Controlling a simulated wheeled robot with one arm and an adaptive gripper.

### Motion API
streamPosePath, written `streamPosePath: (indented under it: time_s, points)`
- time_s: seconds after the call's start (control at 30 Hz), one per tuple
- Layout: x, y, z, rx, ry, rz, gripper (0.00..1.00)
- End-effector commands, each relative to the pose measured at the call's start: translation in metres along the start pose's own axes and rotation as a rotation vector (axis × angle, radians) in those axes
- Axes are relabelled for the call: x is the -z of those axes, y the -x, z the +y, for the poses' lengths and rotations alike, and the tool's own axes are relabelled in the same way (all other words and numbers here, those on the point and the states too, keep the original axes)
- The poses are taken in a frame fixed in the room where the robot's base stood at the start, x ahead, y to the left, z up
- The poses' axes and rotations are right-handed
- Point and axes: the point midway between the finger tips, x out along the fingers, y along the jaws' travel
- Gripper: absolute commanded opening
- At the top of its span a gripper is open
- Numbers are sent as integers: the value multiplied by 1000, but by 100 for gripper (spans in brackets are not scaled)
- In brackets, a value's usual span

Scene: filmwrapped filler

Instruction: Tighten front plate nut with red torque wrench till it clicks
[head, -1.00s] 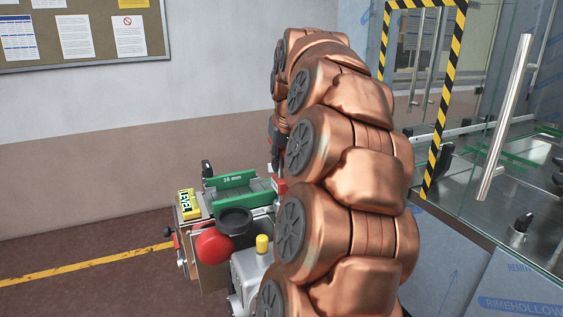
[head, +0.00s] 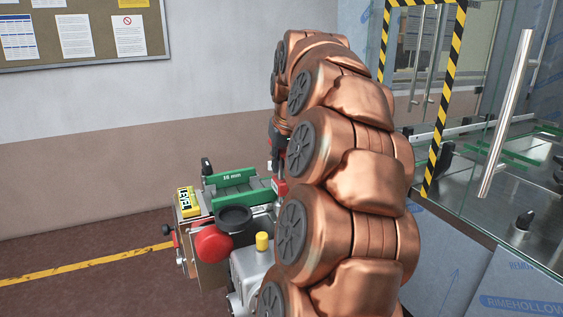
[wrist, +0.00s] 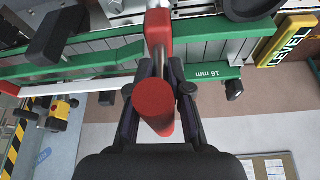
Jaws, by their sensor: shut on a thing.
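My gripper (wrist: 157,88) is shut on the red torque wrench (wrist: 155,101). In the wrist view the red handle end faces the camera between the dark fingers, and a metal shaft runs up from it to a red part at the top edge. The wrench's far end is cut off there, and I cannot make out the front plate nut. In the head view my copper arm covers most of the gripper (head: 275,150). A small red piece shows just below it, beside the green rail marked 16 mm (head: 232,178), also visible in the wrist view (wrist: 207,73).
A yellow LEVEL block (head: 188,202), a black round cup (head: 234,219) and a red knob (head: 212,244) crowd the machine left of my arm. A glass enclosure with a metal door handle (head: 506,115) stands at the right. Open floor lies at the left.

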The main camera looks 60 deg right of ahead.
Motion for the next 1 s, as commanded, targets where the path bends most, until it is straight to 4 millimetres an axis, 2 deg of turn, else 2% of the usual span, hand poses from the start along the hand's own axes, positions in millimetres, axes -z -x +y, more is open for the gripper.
streamPosePath:
  time_s: [0.57, 1.0]
  points:
    - [-4, -9, 0, -3, -5, 1, 0]
    - [-4, -11, -1, -39, -93, 0, 0]
